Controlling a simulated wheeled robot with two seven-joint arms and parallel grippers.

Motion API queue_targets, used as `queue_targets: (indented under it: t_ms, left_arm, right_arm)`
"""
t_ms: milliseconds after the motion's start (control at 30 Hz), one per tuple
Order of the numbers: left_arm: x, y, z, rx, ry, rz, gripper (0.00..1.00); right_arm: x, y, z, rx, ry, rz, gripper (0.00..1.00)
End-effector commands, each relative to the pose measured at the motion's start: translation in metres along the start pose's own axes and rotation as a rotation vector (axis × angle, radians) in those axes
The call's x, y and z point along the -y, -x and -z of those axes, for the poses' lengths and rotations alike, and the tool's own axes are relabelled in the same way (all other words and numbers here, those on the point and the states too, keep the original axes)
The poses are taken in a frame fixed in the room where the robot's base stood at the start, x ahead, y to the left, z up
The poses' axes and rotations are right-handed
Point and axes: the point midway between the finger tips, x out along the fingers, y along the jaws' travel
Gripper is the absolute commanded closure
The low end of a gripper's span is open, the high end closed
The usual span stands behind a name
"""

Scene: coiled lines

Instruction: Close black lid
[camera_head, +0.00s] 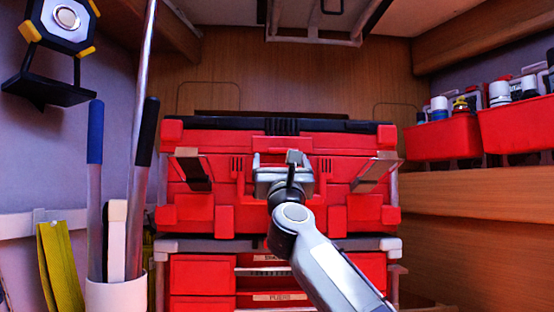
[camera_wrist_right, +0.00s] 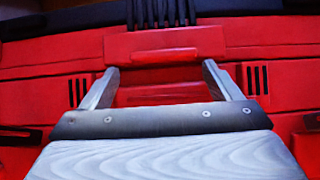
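The black lid (camera_head: 345,126) shows as a thin dark strip along the top of a red toolbox (camera_head: 225,170). The lid also runs across the top of the right wrist view (camera_wrist_right: 60,22), with a ribbed middle part (camera_wrist_right: 160,12). I cannot tell whether it is fully shut. My right gripper (camera_head: 281,159) is in front of the middle of the toolbox, below the lid. In the right wrist view its two fingers (camera_wrist_right: 161,78) are spread apart, with nothing between them, facing the red front. Whether they touch it is unclear. My left gripper is not in view.
Below the toolbox is a red drawer unit (camera_head: 203,275). Red bins (camera_head: 442,138) with bottles sit on a wooden shelf (camera_head: 475,184) at the right. A white holder (camera_head: 117,295) with long-handled tools stands at the left. A metal frame (camera_head: 315,35) hangs above.

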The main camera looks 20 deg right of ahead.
Motion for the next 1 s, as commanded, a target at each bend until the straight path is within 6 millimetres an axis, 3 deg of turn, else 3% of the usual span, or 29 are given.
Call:
queue_targets:
  t_ms: [267, 700, 1000]
  left_arm:
    - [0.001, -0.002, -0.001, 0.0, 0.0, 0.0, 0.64]
    - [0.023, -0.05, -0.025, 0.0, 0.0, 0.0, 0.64]
    - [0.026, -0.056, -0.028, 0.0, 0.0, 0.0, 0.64]
  right_arm:
    - [0.002, 0.002, -0.003, 0.005, -0.001, 0.002, 0.16]
    - [0.0, 0.065, 0.0, 0.005, -0.002, 0.001, 0.16]
    - [0.0, 0.078, -0.004, 0.003, 0.0, 0.002, 0.16]
